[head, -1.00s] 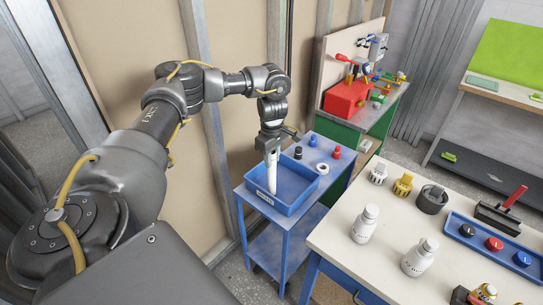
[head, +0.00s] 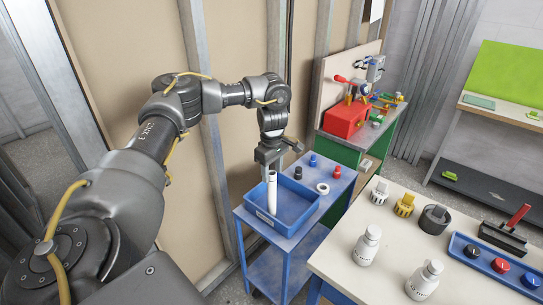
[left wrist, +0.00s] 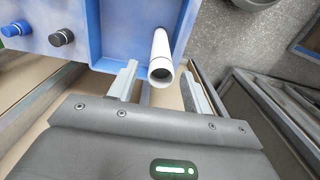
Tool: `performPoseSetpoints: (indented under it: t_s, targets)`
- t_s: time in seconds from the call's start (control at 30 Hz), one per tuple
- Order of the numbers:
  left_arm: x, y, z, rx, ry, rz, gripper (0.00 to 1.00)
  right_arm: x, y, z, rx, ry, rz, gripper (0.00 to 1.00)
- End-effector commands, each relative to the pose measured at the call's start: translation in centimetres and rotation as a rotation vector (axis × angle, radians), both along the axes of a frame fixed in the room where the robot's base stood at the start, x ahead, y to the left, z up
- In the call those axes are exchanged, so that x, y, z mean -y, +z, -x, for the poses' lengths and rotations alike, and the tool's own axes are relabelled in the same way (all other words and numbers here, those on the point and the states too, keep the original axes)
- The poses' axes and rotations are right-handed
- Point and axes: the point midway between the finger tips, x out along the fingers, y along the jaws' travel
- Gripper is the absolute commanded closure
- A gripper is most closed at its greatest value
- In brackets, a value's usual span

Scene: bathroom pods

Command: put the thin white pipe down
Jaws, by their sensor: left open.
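The thin white pipe (head: 272,194) stands nearly upright in the blue tray (head: 304,208) on the blue cart, its open top end uppermost. My left gripper (head: 268,160) is just above and behind the pipe's top, pointing down. In the left wrist view the pipe (left wrist: 161,58) shows between the two spread grey fingers of the gripper (left wrist: 160,88), with a gap on each side. The gripper is open and holds nothing. My right gripper is not in view.
Black, blue and red caps and a white ring (head: 322,188) sit on the cart top behind the tray. A white table (head: 340,262) with white bottles (head: 367,246) stands at the right. A wall with metal studs is close behind the arm.

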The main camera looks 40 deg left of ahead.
Motion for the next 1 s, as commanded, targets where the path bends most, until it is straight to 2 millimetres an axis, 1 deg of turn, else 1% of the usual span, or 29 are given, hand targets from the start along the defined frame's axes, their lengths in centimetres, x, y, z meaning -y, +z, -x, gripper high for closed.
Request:
performPoseSetpoints:
  t_s: [0.03,0.2,0.4,0.5,0.6,1.0]
  targets:
    - [0.0,1.4,-0.1,0.006,-0.003,-0.002,0.50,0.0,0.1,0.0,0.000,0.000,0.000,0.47]
    - [0.0,4.7,-0.1,0.005,-0.002,-0.003,0.50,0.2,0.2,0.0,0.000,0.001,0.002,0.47]
    - [0.0,7.5,-0.1,0.002,-0.002,-0.002,0.50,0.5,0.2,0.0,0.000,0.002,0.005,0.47]
    - [0.0,8.3,0.0,0.001,-0.002,-0.002,0.50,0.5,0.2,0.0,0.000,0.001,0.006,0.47]
    - [0.0,8.6,0.0,0.000,-0.002,-0.001,0.50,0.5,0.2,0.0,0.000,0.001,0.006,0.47]
    - [0.0,8.6,0.0,0.000,-0.001,-0.001,0.50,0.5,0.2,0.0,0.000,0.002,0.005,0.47]
